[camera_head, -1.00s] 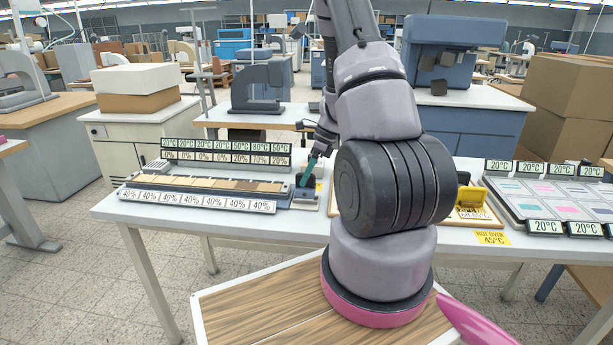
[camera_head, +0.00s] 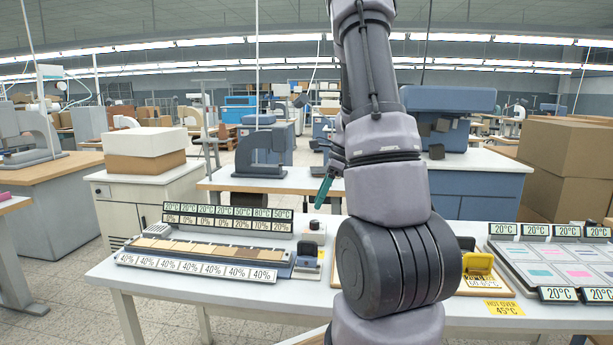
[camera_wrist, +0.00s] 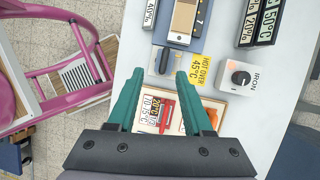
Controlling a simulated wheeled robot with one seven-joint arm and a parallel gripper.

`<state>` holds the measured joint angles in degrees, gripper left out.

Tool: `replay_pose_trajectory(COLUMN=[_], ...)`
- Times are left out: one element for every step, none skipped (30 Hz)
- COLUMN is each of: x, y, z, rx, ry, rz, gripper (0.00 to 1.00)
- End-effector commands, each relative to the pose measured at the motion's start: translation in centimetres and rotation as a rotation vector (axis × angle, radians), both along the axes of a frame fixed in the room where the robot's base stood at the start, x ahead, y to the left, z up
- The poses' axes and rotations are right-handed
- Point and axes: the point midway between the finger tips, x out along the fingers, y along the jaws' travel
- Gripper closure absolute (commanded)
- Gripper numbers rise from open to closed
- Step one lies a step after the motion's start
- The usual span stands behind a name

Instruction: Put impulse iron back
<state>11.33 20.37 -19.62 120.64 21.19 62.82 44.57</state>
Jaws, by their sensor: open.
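The impulse iron appears to be the small dark blue block (camera_head: 306,250) at the right end of the long strip rail. It sits on a light grey base (camera_head: 305,268). In the wrist view its dark top (camera_wrist: 163,60) shows on that base, just beyond my fingertips. My gripper (camera_head: 323,191) is raised above the table, clear of the iron, with its teal fingers pointing down. In the wrist view my gripper (camera_wrist: 160,77) is open, with nothing between its fingers. The iron's underside is hidden.
A white knob box labelled IRON (camera_wrist: 239,78) and a yellow hot-over sign (camera_wrist: 203,70) stand beside the iron. The strip rail (camera_head: 200,250) with humidity displays runs left.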

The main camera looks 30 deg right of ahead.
Motion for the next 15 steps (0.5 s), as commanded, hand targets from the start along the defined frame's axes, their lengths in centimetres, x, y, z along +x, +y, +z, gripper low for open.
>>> replay_pose_trajectory(x=[-0.2,-0.5,-1.0,-1.4,-1.9,-2.7,-3.3,-3.9,-4.8,-5.5,-6.3,-7.3,-8.1,-8.9,-10.1], y=[1.2,2.0,3.1,3.9,4.8,5.9,6.7,7.4,8.4,9.1,9.9,10.7,11.4,11.9,12.7], z=[2.1,3.2,4.9,6.1,7.3,8.8,9.9,10.9,12.2,13.1,14.0,15.1,15.9,16.6,17.5], rx=[-0.015,-0.028,-0.048,-0.065,-0.085,-0.111,-0.131,-0.154,-0.187,-0.212,-0.238,-0.277,-0.306,-0.338,-0.38], ry=[-0.054,-0.087,-0.135,-0.173,-0.211,-0.26,-0.297,-0.333,-0.381,-0.417,-0.452,-0.497,-0.531,-0.565,-0.607], rz=[0.066,0.116,0.188,0.246,0.305,0.384,0.443,0.5,0.578,0.637,0.696,0.772,0.83,0.887,0.962], gripper=[0.49,0.49,0.49,0.49,0.49,0.49,0.49,0.49,0.49,0.49,0.49,0.49,0.49,0.49,0.49])
